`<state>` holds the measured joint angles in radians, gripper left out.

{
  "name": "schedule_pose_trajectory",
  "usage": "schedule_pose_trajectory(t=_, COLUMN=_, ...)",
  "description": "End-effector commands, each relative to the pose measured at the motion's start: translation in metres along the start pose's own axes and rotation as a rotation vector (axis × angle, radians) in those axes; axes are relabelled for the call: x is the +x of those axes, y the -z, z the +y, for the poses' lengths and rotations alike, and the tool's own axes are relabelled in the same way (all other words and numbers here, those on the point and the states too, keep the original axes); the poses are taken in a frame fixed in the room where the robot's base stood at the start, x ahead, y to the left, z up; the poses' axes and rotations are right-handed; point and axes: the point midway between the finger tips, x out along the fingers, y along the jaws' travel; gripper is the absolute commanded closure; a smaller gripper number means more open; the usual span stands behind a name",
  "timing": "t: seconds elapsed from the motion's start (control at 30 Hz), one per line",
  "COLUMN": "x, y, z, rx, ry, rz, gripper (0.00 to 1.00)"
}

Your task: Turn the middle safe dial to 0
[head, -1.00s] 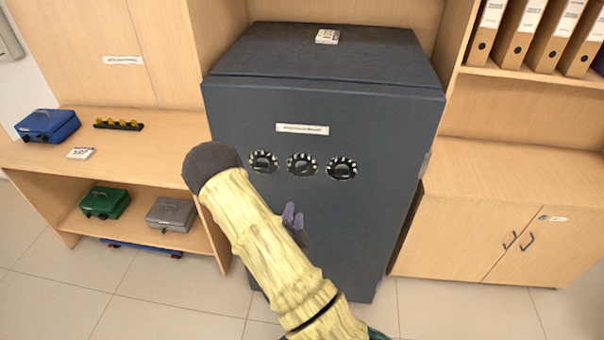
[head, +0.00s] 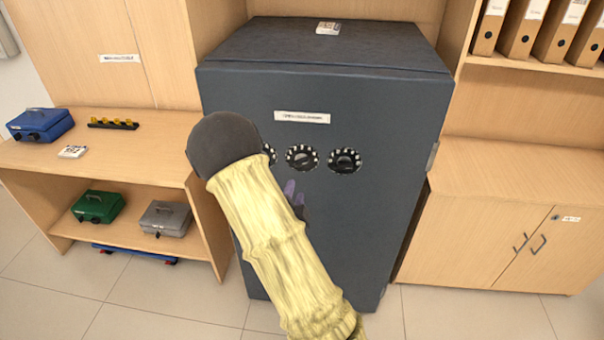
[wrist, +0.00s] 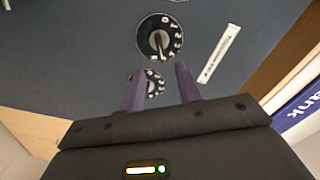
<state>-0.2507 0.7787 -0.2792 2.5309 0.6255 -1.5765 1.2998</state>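The dark blue-grey safe (head: 330,230) stands in the centre of the head view, with three dials in a row on its door. The middle dial (head: 302,158) is black with white marks; the right dial (head: 344,161) is beside it. My arm mostly covers the left dial (head: 269,153). In the wrist view, turned sideways, the middle dial (wrist: 159,36) lies beyond my fingertips, and the right dial (wrist: 153,84) shows between the fingers. The settings are too small to read surely. My gripper (wrist: 159,68) is open and empty; its purple fingers (head: 293,193) show just below the middle dial.
A white label (head: 302,117) is above the dials. A shelf unit (head: 150,140) with blue, green and grey cash boxes stands left. A low wooden cabinet (head: 480,230) stands right, with binders (head: 530,30) above. Tiled floor (head: 420,315) is free in front of the cabinet.

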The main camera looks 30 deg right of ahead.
Motion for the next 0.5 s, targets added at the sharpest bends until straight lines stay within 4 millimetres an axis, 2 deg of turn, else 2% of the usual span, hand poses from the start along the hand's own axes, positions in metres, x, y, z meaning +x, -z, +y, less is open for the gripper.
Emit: schedule_pose_trajectory(t=0.5, x=0.0069, y=0.0011, z=0.0047, rx=0.001, ry=0.004, rz=-0.005, gripper=0.65)
